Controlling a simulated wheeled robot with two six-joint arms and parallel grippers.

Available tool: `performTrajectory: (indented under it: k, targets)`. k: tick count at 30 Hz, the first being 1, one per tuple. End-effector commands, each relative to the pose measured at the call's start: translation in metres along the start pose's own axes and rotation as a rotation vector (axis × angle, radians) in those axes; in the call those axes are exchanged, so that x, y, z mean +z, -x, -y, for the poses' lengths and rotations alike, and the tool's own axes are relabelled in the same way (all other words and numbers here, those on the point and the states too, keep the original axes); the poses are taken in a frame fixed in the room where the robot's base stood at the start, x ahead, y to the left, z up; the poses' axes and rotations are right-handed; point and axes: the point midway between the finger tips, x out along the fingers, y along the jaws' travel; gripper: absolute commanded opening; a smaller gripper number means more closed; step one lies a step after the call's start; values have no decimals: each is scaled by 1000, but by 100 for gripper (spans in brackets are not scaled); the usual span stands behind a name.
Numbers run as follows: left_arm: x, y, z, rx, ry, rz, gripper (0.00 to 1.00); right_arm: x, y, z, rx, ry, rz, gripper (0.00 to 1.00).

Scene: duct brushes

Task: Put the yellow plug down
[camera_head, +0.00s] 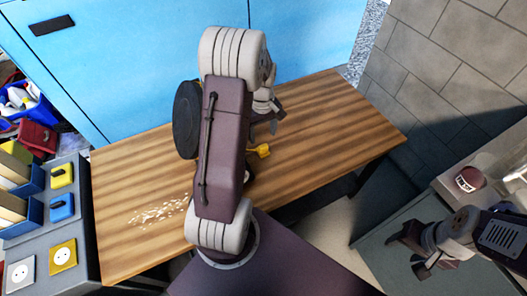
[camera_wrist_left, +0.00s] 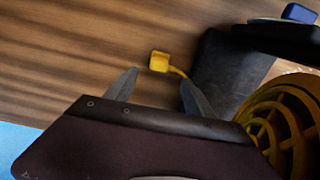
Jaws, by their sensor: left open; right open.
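The yellow plug (camera_head: 259,151) lies on the wooden table (camera_head: 330,130), partly beside my left arm in the head view. In the left wrist view the yellow plug (camera_wrist_left: 159,61) shows with a short yellow cord running toward a dark cylinder (camera_wrist_left: 225,75). My left gripper (camera_head: 263,128) is above the table near the plug. In the wrist view its two fingers (camera_wrist_left: 158,88) are apart with nothing between them, and the plug appears just beyond the tips. My right gripper (camera_head: 408,252) is open and empty at the lower right, away from the table.
Pale crumbs (camera_head: 160,212) lie on the table. A round black thing (camera_head: 187,118) and a yellow ribbed thing (camera_wrist_left: 285,120) are close to my left arm.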

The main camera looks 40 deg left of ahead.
Motion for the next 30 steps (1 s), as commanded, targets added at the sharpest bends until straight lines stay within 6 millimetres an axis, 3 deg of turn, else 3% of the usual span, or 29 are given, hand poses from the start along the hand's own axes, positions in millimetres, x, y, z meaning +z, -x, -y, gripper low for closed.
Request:
performTrajectory:
  k: [5, 11, 19, 25, 26, 30]
  targets:
    - [1, -31, 0, -2, -2, 2, 62, 1, -12, 0, 0, 0, 0, 54]
    - [2, -39, 0, -1, -3, 2, 62, 2, -14, 0, 0, 0, 0, 54]
    - [4, -85, -2, -2, -4, 2, 62, 3, -32, -1, 0, 0, 0, 54]
    - [3, -86, -2, 0, -3, 0, 62, 3, -30, -1, 0, 0, 0, 54]
    - [3, -86, -2, 0, -3, 0, 59, 3, -30, -1, 0, 0, 0, 54]
    - [3, -85, -2, 0, -3, 0, 20, 3, -30, -1, 0, 0, 0, 54]
